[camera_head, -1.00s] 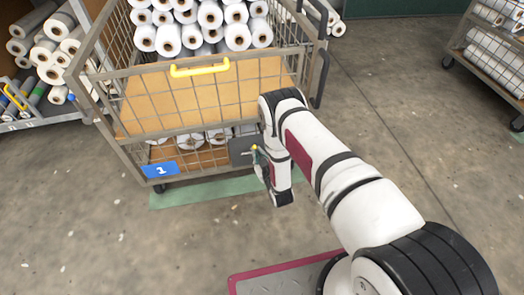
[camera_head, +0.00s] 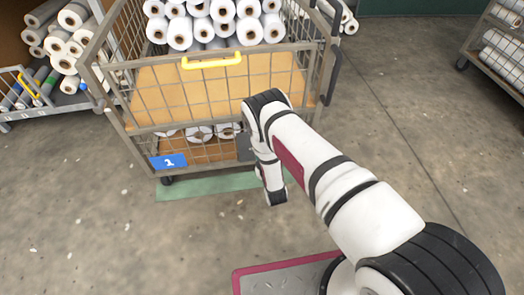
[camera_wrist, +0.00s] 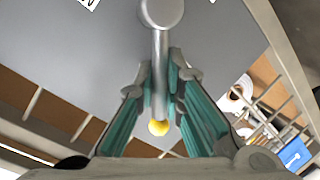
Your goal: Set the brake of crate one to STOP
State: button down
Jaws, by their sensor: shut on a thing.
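Crate one (camera_head: 215,95) is a wire-mesh cart with a blue plate marked 1 (camera_head: 169,162) at its lower left front. A grey brake plate (camera_head: 244,148) is at the lower right of its front, partly behind my arm. In the wrist view, the brake lever (camera_wrist: 160,50) is a metal rod from a round hub to a yellow ball knob (camera_wrist: 158,128). My gripper (camera_wrist: 161,88) has its teal-padded fingers on both sides of the rod, shut on it. White labels at the plate's top edge are cut off, so I cannot read them. My arm hides the lever in the head view.
White rolls (camera_head: 215,25) fill the crate's top, with more on its lower deck. A yellow handle (camera_head: 211,62) is on its front. A green floor strip (camera_head: 205,187) runs under it. Other carts stand left (camera_head: 62,108) and right (camera_head: 500,60). Concrete floor in front is clear.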

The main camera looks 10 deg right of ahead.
jog(key=shift+w, duration=0.1)
jog(key=c, duration=1.9)
grip_release()
jog(key=shift+c, duration=0.2)
jog(key=v, duration=1.2)
